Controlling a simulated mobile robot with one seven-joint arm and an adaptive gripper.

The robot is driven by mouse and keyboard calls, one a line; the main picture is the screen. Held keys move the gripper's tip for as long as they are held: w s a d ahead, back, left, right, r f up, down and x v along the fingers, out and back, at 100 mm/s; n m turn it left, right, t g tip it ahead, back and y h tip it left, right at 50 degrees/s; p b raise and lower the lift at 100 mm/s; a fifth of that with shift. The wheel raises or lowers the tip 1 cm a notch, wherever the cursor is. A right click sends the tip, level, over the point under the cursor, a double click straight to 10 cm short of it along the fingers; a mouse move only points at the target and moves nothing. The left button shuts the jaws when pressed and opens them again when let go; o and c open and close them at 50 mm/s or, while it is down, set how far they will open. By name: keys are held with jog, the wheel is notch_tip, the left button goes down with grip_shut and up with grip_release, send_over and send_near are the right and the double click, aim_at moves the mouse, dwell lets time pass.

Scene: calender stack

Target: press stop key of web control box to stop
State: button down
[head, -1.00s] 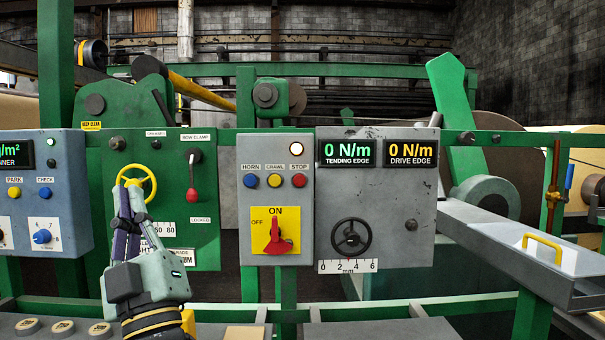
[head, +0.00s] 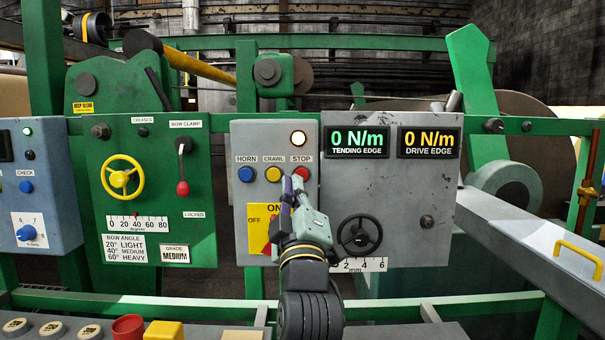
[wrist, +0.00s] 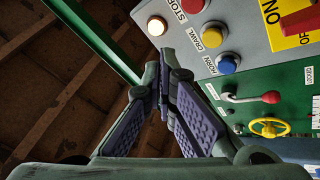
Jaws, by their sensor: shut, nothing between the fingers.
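The grey web control box (head: 242,205) stands near the middle of the head view. Its top row holds a blue HORN key (head: 246,174), a yellow CRAWL key (head: 273,174) and a red STOP key (head: 300,170). A round lamp (head: 298,138) above STOP is lit white. My gripper (head: 292,184) is shut and empty, its tips just below the STOP key and overlapping its lower edge in the picture. I cannot tell whether they touch. In the wrist view the STOP key (wrist: 192,5) is at the top edge, beyond the shut fingertips (wrist: 168,62).
A red rotary switch under the keys is partly hidden by my gripper. To the right is a grey tension panel (head: 385,185) with two 0 N/m displays and a black handwheel (head: 359,234). To the left is a green panel with a yellow handwheel (head: 121,175). A green rail (head: 420,309) crosses in front.

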jog(key=w, duration=0.8)
jog(key=shift+w, duration=0.4)
dwell(1.4)
jog(key=shift+w, duration=0.4)
jog(key=shift+w, duration=0.55)
dwell(0.5)
jog(key=shift+s, duration=1)
jog(key=shift+s, duration=2.5)
